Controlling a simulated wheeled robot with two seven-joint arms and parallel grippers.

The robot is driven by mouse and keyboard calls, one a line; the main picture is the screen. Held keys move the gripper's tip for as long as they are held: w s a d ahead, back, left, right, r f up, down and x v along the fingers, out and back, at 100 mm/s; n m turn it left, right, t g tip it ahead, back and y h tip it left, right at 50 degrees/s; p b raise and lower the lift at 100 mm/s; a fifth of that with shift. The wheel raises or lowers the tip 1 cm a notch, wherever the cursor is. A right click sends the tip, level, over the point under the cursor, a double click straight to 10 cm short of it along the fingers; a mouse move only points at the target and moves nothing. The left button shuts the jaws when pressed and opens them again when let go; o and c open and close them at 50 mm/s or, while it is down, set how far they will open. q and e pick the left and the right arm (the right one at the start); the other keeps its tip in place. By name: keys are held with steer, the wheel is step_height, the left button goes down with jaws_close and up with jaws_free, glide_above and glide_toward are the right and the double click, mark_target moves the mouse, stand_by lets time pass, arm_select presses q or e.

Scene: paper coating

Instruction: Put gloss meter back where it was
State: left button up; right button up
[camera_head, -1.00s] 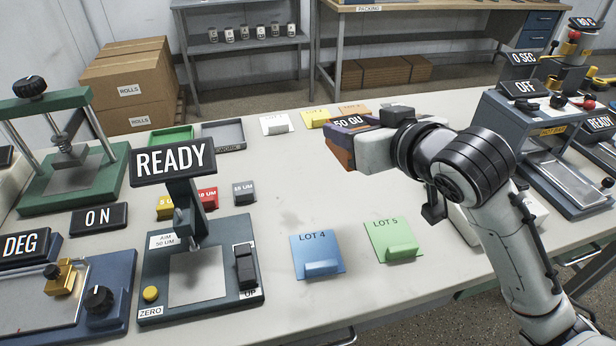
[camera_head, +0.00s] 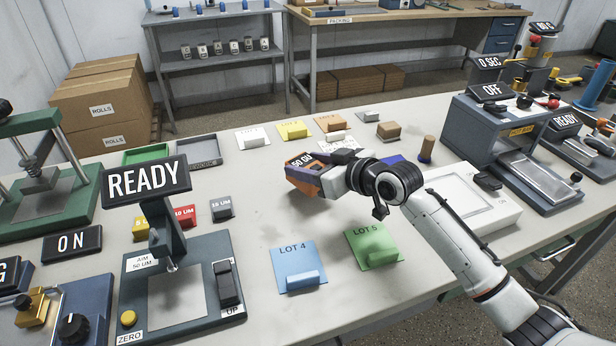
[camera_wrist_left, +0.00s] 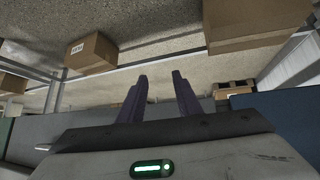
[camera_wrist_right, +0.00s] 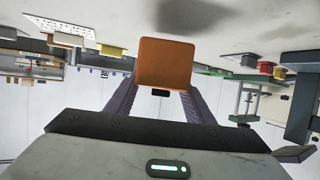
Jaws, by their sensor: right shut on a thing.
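The gloss meter (camera_head: 303,163) is a small orange and dark block with a display reading 50 GU. My right gripper (camera_head: 322,176) is shut on it and holds it over the middle of the table, apparently a little above the surface. In the right wrist view the meter's orange face (camera_wrist_right: 165,63) sits between the two fingers. The spot it came from cannot be told for sure. My left gripper (camera_wrist_left: 160,78) shows only in the left wrist view; its fingers are apart and empty, with floor and cardboard boxes beyond.
Blue LOT 4 (camera_head: 293,259) and green LOT 5 (camera_head: 367,240) cards lie in front. The READY gauge (camera_head: 215,265) stands left. White, yellow and orange cards, a brown block (camera_head: 388,129) and a wooden-handled tool (camera_head: 427,147) lie behind. A white framed tray (camera_head: 505,215) is right.

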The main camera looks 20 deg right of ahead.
steer(key=shift+f, duration=1.5)
steer(key=shift+f, duration=0.1)
steer(key=o, duration=1.4)
steer(key=shift+f, duration=0.15)
steer(key=shift+s+d+r, duration=0.1)
steer(key=shift+s+r, duration=0.05)
steer(key=shift+r, duration=0.05)
steer(key=v, duration=1.1)
steer(key=shift+s+r, duration=0.2)
steer(key=shift+s, duration=0.1)
